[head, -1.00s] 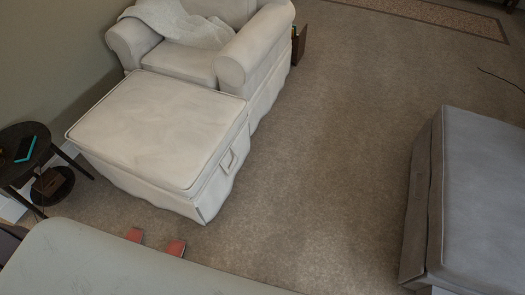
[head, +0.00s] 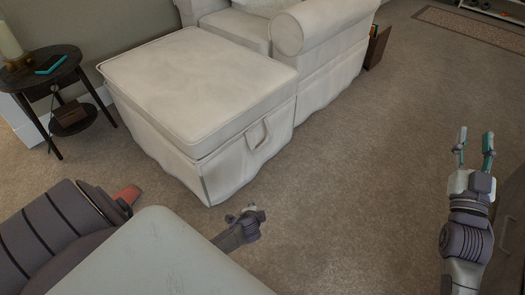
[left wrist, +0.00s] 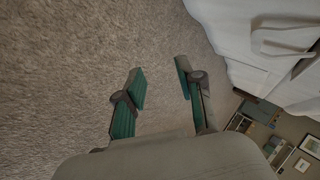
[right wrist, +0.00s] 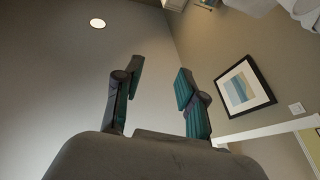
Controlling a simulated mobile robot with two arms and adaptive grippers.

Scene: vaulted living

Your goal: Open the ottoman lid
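The cream ottoman (head: 195,85) stands in front of the armchair in the head view, its padded lid (head: 190,75) closed. A fabric strap handle (head: 262,134) shows on its right-hand side, just below the lid. My left gripper (head: 254,212) is low in front of the ottoman's near corner, apart from it; in the left wrist view its fingers (left wrist: 163,88) are spread with nothing between them. White slipcovered fabric (left wrist: 270,40) shows at upper right there. My right gripper (head: 474,142) is raised at the right over the carpet, open and empty; its spread fingers also show in the right wrist view (right wrist: 158,85).
The cream armchair (head: 325,45) stands directly behind the ottoman. A small dark round side table (head: 45,72) with a candle and a teal-topped item is at the left. Carpet (head: 360,150) right of the ottoman is clear.

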